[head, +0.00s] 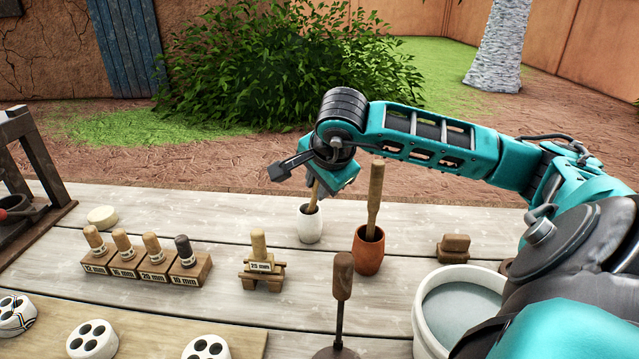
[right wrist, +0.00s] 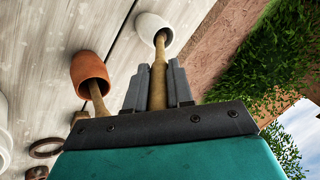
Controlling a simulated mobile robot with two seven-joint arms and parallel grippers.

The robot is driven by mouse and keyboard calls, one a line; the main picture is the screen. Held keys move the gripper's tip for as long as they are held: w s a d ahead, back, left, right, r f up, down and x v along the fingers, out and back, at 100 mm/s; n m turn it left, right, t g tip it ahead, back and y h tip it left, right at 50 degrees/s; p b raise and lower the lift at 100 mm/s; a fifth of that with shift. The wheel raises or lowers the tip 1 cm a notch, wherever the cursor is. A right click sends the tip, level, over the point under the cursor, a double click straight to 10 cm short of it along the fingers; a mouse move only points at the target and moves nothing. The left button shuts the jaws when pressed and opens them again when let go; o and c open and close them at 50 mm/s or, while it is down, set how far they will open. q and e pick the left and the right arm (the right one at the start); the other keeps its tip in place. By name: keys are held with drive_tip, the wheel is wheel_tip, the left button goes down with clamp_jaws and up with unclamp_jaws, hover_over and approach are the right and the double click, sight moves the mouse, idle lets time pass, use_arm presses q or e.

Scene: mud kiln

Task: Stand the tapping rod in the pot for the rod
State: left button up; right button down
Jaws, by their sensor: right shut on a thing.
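The thin wooden tapping rod (head: 314,193) is between the fingers of my right gripper (head: 327,180), which is shut on it. Below the gripper the rod slants slightly, and its lower end is inside the mouth of a small white pot (head: 311,226). In the right wrist view the rod (right wrist: 158,68) runs from the fingers (right wrist: 157,88) into the white pot (right wrist: 154,27). The pot's inside bottom is hidden, so I cannot tell whether the rod touches it. My left gripper is not in view.
A terracotta pot (head: 369,252) holding a thicker wooden tool (head: 375,200) stands close right of the white pot. Left are a stand with a 25 mm label (head: 261,268) and a row of labelled pegs (head: 146,265). A white basin (head: 428,320) is at right. A dark-handled tool (head: 342,285) stands in front.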

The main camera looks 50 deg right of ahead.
drive_tip(key=shift+f+b, duration=0.3)
drive_tip(key=shift+f, duration=0.1)
drive_tip(key=c, duration=1.1)
unclamp_jaws()
drive_tip(key=shift+r, duration=0.1)
drive_tip(key=shift+c, duration=0.2)
drive_tip(key=shift+o, duration=0.7)
drive_tip(key=shift+r+p, duration=0.55)
drive_tip(key=shift+p, duration=0.15)
drive_tip(key=p+v, duration=0.1)
drive_tip(key=v, duration=1.1)
